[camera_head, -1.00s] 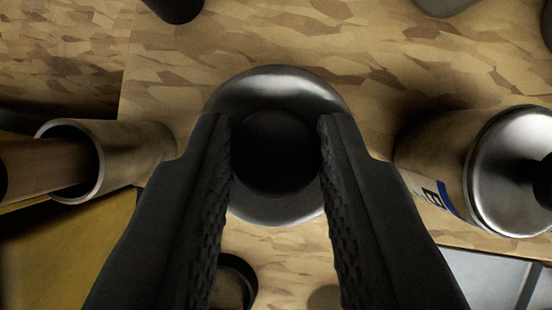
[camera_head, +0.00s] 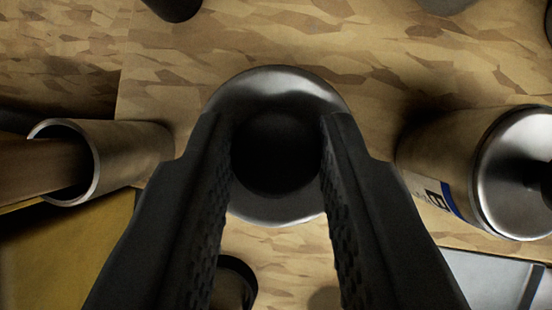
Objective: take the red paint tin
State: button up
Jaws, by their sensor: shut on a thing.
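My gripper (camera_head: 275,122) is seen from behind, its two black fingers on either side of a round thing with a shiny silver domed top (camera_head: 274,84) and a black round middle. The gripper is shut on this silver-topped can. Its side is hidden below the top, so I cannot tell its body colour. No red shows anywhere in the view, and I cannot pick out a red paint tin.
A spray can (camera_head: 455,172) with a silver top stands close on the right. An open tube (camera_head: 130,160) with a wooden handle in it is on the left, above a yellow surface (camera_head: 75,250). A dark round thing (camera_head: 236,282) is below. Patterned wood-like floor above is mostly clear.

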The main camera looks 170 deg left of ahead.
jog(key=o, duration=1.5)
jog(key=shift+r, duration=0.1)
jog(key=shift+r, duration=3.4)
jog(key=shift+c, duration=0.3)
grip_shut()
